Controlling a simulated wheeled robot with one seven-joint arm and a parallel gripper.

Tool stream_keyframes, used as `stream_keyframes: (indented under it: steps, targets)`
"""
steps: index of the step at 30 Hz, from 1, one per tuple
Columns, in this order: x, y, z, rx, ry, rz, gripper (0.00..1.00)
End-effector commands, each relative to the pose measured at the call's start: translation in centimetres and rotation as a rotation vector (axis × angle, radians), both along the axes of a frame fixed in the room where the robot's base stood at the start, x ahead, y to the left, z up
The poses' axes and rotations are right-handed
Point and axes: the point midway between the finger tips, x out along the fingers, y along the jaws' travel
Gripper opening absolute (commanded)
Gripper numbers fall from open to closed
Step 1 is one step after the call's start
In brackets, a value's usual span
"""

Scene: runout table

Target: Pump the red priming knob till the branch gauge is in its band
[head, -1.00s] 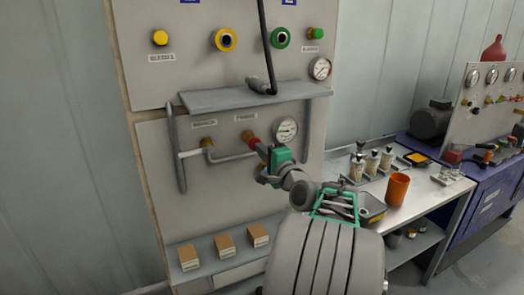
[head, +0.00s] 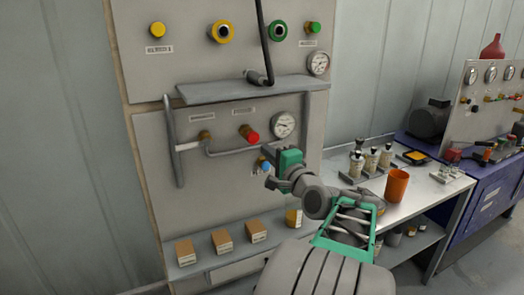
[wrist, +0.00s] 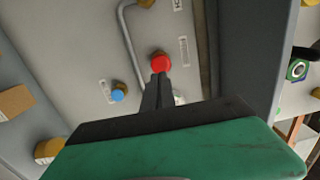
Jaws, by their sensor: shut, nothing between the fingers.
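The red knob (head: 250,134) sticks out of a brass collar on the lower panel, below a small label. It also shows in the wrist view (wrist: 160,63), just beyond my fingertips. A round white gauge (head: 284,125) is right of the knob; its needle and band are too small to read. My gripper (head: 268,154) is shut and empty, below and right of the knob in the head view. In the wrist view my closed fingers (wrist: 160,80) line up with the knob; a gap seems to lie between, and the knob's face is uncovered.
A blue knob (head: 265,167) sits close below the red one. A grey pipe (head: 230,151) runs left of it, and a grey shelf (head: 220,92) juts out above. A second gauge (head: 318,64) is higher up. Small boxes (head: 222,241) stand on the lower ledge.

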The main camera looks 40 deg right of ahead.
Motion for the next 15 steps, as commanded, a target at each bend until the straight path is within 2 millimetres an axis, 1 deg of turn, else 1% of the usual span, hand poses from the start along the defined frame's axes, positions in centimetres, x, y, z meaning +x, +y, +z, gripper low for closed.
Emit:
stream_keyframes:
  steps: [1,3,6,10,15]
  targets:
    - [-1.4,0.0,-0.5,-0.002,0.000,-0.008,0.00]
    - [-2.9,0.3,-0.5,-0.001,0.000,-0.010,0.00]
    - [-4.5,0.7,-0.4,0.001,0.000,-0.009,0.00]
    - [-5.5,1.1,-0.3,0.001,0.001,-0.006,0.00]
    - [-5.6,1.2,-0.3,0.002,0.002,-0.003,0.00]
